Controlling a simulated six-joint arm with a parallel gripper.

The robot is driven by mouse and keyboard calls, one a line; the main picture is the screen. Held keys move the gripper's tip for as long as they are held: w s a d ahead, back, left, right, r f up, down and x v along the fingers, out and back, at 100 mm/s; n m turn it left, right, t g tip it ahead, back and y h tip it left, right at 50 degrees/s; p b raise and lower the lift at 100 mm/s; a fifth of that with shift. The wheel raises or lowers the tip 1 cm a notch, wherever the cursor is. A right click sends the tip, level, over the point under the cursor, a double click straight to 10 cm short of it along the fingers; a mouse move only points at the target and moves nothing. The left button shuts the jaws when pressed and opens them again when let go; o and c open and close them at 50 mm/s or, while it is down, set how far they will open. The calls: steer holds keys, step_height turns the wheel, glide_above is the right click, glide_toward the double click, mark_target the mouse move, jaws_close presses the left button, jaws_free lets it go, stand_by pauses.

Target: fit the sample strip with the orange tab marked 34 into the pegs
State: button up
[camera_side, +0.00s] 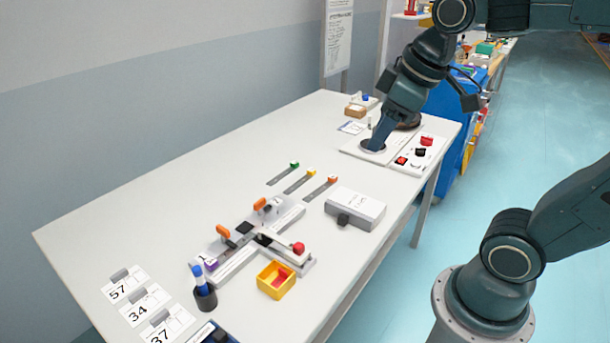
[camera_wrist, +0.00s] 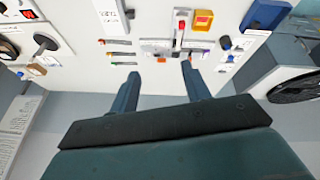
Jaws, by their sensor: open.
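Three thin grey sample strips lie side by side on the table in the side view. The right one (camera_side: 316,192) has an orange tab (camera_side: 333,180); the others have a yellow tab (camera_side: 311,173) and a green tab (camera_side: 294,164). No number is readable on the tabs. The orange-tabbed strip (camera_wrist: 120,41) also shows small in the wrist view. The fixture (camera_side: 232,268) with orange-handled clamps stands left of the strips; its pegs are too small to make out. My gripper (camera_wrist: 160,78) is open and empty, away from the strips, towards the table's far end in the side view.
A white box (camera_side: 356,207) lies between the strips and the table edge. A yellow bin (camera_side: 276,280) and a dark pen cup (camera_side: 205,298) stand near the fixture. Number cards (camera_side: 145,303) lie at the near left. A panel with buttons (camera_side: 413,157) is under my arm.

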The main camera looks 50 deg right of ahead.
steer(key=w+d+n+g, duration=0.1)
steer(key=w+d+n, duration=0.3)
steer(key=w, duration=0.5)
steer(key=n+g, duration=0.4)
steer(key=n, duration=0.6)
glide_above(333, 176)
step_height(333, 176, down, 20)
steer(key=shift+f, duration=0.15)
steer(key=shift+f, duration=4.15)
